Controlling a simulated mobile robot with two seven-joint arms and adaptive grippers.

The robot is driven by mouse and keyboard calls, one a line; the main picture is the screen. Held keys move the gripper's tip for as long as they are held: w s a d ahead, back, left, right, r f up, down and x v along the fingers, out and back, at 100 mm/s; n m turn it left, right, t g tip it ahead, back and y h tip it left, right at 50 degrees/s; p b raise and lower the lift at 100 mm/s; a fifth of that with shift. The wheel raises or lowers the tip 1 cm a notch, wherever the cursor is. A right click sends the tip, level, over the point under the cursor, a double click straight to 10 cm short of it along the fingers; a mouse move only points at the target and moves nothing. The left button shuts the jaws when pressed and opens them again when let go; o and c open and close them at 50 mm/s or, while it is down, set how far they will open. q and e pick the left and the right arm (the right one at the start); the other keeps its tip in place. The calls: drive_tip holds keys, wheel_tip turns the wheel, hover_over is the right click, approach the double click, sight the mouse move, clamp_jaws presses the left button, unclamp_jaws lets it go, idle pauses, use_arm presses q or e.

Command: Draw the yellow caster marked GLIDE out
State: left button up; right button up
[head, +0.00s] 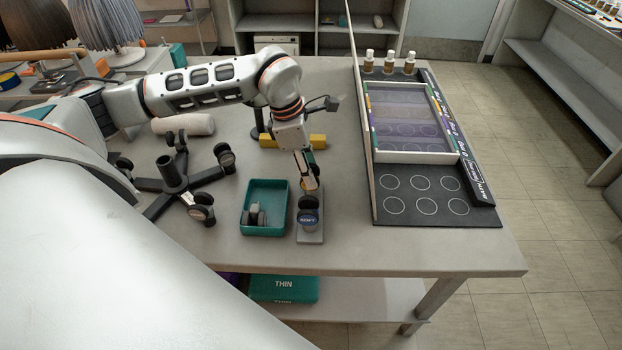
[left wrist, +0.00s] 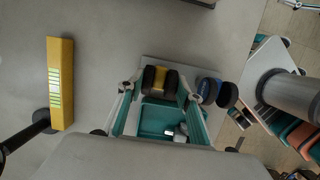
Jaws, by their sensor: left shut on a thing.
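My left gripper (head: 313,181) is over a small grey block (head: 311,238) near the table's front. In the left wrist view my left gripper (left wrist: 158,93) has its fingers on either side of a caster (left wrist: 161,80) with black wheels and a yellow middle, and is shut on it. No GLIDE mark can be read. A caster with a blue face (head: 308,217) stands just in front of the gripper on the block; it also shows in the left wrist view (left wrist: 208,90), right of the yellow one. My right gripper is not in view.
A teal tray (head: 244,230) holding dark casters stands left of the block. A black star-shaped chair base (head: 172,178) with casters is farther left. A yellow bar (head: 290,141) lies behind the gripper. A dark board (head: 420,194) with circles and bottles (head: 389,62) fills the table's right side.

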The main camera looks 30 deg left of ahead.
use_arm(q)
drive_tip(key=shift+r, duration=0.25)
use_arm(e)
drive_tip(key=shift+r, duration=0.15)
